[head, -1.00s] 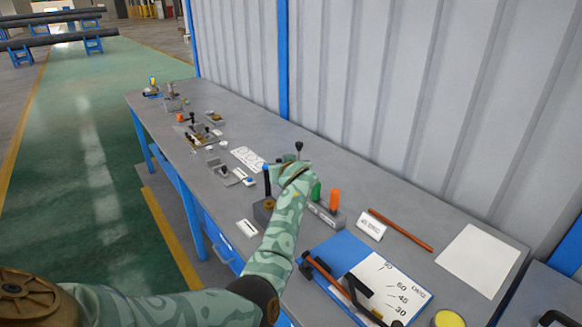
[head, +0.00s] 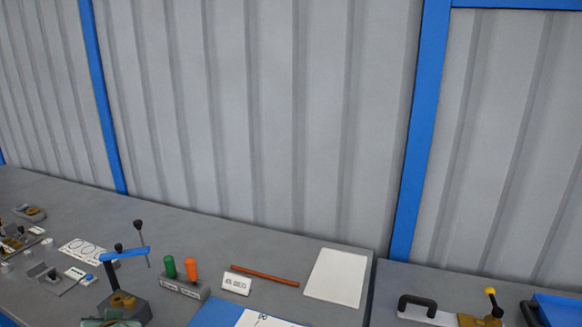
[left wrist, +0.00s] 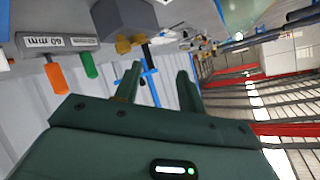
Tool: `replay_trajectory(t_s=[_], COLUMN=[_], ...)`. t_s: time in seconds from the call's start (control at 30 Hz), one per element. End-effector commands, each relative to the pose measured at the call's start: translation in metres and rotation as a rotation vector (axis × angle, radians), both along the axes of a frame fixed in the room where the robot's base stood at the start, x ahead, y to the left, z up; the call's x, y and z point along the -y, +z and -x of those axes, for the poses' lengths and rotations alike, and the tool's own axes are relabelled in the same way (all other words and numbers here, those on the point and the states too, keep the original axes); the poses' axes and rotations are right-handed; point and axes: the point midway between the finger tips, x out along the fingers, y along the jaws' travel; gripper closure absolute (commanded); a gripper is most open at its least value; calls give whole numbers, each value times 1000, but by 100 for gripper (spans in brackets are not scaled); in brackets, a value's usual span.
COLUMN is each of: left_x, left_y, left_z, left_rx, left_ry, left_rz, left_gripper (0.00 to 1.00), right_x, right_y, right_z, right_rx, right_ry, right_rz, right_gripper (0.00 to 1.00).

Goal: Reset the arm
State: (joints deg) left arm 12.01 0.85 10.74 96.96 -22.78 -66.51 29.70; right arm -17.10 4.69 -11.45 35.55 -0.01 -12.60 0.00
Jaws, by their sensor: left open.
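My left gripper (left wrist: 158,88) is open in the left wrist view, with nothing held between its two green fingers. Beyond the fingers is a fixture with a blue bar (left wrist: 150,72), a brass part (left wrist: 128,44) and a grey block (left wrist: 125,14). In the head view the same fixture shows its blue bar (head: 124,255) standing above the grey block (head: 133,309). My right gripper is in neither view.
A green handle (head: 170,267) and an orange handle (head: 191,269) stand in a grey holder beside the fixture. A small white sign (head: 237,284), a brown rod (head: 265,275) and a white sheet (head: 336,278) lie to the right. A corrugated wall (head: 250,120) closes the back.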

Motion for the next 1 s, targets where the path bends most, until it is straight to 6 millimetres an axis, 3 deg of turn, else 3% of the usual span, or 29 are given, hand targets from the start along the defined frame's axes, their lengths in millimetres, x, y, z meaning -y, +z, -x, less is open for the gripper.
replay_trajectory(t_s=[0.03,0.2,0.6,0.7,1.0], left_x=[12,53,124,137,156], left_y=[-11,-29,-29,-33,-137], left_z=[31,106,230,249,243], left_rx=[-81,-294,-595,-645,-690], left_ry=[-57,-241,-591,-663,-714], left_rz=[-40,-114,-162,-157,-36], left_gripper=[60,60,60,60,60], right_x=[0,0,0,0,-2], right_y=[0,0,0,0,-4], right_z=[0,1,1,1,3], right_rx=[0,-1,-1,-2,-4], right_ry=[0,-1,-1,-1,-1], right_rz=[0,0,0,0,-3], right_gripper=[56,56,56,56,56])
